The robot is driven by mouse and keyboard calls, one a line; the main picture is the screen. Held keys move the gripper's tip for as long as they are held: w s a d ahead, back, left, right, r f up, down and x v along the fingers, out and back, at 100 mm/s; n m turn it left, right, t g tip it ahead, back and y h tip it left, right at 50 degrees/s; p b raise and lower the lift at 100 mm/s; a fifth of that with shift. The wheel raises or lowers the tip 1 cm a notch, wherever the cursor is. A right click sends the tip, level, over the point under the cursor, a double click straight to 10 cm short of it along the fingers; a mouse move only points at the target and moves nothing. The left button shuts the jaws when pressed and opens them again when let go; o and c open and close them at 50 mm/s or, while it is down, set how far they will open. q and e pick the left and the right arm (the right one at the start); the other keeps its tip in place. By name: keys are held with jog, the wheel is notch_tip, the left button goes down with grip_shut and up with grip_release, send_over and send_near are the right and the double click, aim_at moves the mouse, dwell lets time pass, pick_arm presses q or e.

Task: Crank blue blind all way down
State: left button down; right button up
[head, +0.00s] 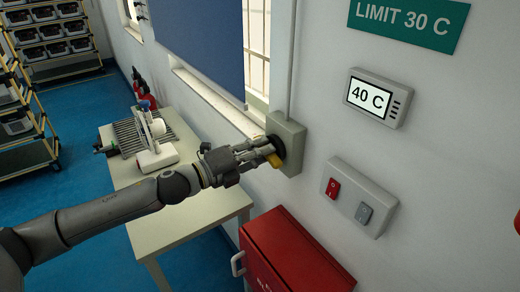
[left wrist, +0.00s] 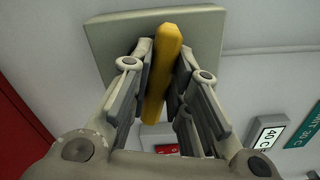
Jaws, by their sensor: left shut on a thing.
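The blue blind (head: 202,38) hangs over the window and covers its upper and left part; bare window with bars shows at its right. The crank box (head: 286,140) is a grey box on the wall by the window's lower right corner, with a dark round hub. My left gripper (head: 268,154) is at the box, shut on the yellow crank handle (head: 274,160). In the left wrist view the yellow handle (left wrist: 160,75) stands between the two fingers, with the grey box (left wrist: 105,35) behind. My right gripper is not in view.
A table (head: 190,205) with a white device (head: 155,140) stands under the window. A red cabinet (head: 285,250) is below the crank box. A display reading 40 C (head: 375,97) and a switch panel (head: 358,197) are on the wall at right. Racks (head: 50,40) stand at far left.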

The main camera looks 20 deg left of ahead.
pick_arm(q)
jog(key=shift+m, duration=1)
jog(key=c, duration=1.4)
grip_release()
jog(key=shift+o, duration=0.2)
jog(key=shift+s, duration=0.1)
jog(key=v, duration=1.1)
jog(key=shift+s+a, duration=0.3)
